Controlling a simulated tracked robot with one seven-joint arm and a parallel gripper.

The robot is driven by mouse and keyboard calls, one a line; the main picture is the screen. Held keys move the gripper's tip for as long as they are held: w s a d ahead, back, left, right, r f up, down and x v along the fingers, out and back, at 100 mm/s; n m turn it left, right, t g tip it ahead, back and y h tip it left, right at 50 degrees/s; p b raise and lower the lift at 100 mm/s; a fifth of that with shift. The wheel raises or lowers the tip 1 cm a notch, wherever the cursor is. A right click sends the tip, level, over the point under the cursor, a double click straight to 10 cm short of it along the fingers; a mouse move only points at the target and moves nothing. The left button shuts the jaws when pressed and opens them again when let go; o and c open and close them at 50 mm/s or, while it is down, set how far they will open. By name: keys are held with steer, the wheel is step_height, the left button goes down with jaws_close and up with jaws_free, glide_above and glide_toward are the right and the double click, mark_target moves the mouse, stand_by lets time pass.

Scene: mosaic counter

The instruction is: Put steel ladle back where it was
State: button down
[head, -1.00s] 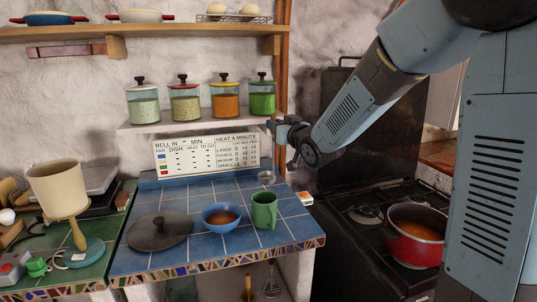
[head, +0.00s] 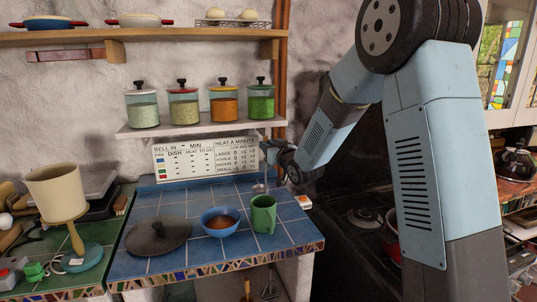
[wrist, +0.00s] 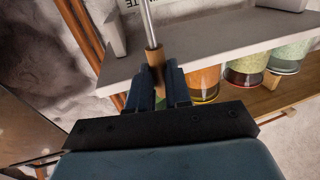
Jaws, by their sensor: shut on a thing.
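The steel ladle hangs from my gripper (head: 268,152) near the right end of the small jar shelf. In the wrist view my gripper (wrist: 158,90) is shut on its brown handle (wrist: 154,60), and the thin steel shaft (wrist: 148,25) runs away from the jaws. In the head view the ladle's bowl (head: 259,187) is small, low over the back right of the blue tiled counter (head: 180,198); I cannot tell whether it touches the tiles.
The jar shelf (head: 190,128) is close to my gripper. A green mug (head: 263,213), a bowl (head: 220,222) of brown food and a dark lid (head: 158,235) stand on the counter. A dark stove (head: 345,185) is at right. Utensils (head: 269,283) hang below the counter.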

steer(key=shift+f, duration=1.3)
steer(key=c, duration=1.1)
jaws_free()
steer(key=shift+o, duration=0.2)
